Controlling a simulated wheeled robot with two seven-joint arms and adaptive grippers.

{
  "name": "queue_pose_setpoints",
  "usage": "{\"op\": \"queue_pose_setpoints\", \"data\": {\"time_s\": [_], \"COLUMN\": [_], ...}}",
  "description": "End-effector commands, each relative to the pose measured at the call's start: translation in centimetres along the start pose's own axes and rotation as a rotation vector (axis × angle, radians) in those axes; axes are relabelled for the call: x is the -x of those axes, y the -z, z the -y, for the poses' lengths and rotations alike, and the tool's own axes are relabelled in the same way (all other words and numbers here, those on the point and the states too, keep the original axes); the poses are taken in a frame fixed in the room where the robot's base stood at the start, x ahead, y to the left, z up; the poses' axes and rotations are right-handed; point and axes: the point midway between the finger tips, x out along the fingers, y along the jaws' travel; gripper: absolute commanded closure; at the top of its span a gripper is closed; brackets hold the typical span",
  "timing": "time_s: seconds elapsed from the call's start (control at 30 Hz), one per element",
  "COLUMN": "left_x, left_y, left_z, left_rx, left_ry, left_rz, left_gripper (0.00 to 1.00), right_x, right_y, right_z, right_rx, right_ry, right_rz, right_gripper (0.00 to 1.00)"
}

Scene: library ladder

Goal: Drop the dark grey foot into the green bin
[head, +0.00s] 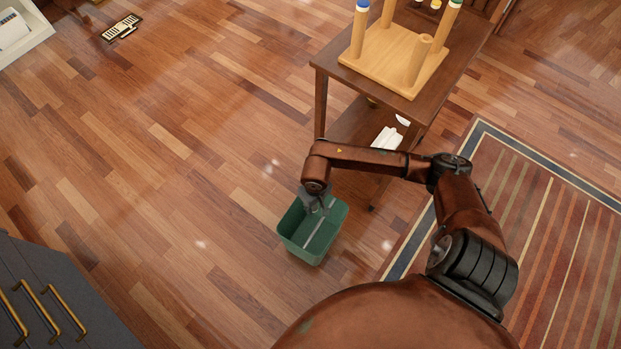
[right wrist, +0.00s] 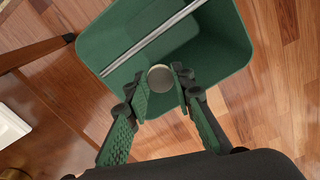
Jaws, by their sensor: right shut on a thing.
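The green bin (head: 300,250) stands on the wood floor below my right gripper (head: 314,206). In the right wrist view the bin (right wrist: 218,42) fills the upper middle. My right gripper (right wrist: 160,84) is shut on a small round dull-grey foot (right wrist: 160,77), which shows end-on between its fingertips. The foot appears over the bin's near side in that view; its exact height is unclear. In the head view the gripper hides the foot. My left gripper is not in view.
A grey bar (right wrist: 150,40) crosses the bin's opening or inside. A brown table (head: 440,85) at the bin's upper right bears an upturned wooden stool (head: 385,55). A striped rug (head: 540,240) lies right. A dark cabinet (head: 45,300) stands lower left. Floor left of the bin is clear.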

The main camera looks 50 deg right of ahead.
Motion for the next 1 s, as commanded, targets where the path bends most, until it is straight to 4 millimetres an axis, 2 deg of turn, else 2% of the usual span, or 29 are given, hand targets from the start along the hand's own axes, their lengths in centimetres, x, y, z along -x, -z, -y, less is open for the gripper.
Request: {"op": "queue_pose_setpoints", "data": {"time_s": [0.07,0.1,0.37,0.73,0.87,1.0], "left_x": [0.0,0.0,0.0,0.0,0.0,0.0], "left_y": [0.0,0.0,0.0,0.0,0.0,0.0], "left_z": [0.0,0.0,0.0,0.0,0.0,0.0], "left_rx": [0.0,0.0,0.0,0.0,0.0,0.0], "left_ry": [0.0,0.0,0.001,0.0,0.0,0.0], "left_rz": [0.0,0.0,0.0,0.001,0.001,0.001], "left_gripper": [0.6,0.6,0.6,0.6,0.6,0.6], "right_x": [0.0,0.0,0.0,0.6,2.4,5.4], "right_y": [0.0,0.0,0.0,0.1,0.2,0.2], "right_z": [0.0,0.0,0.0,0.0,-0.1,-0.1], "right_rx": [0.0,0.0,0.0,0.0,0.002,0.002], "right_ry": [0.0,0.0,0.0,0.001,0.0,-0.002], "right_rz": [0.0,0.0,0.0,-0.001,-0.004,-0.006], "right_gripper": [0.86,0.76,0.58,0.57,0.57,0.57]}}
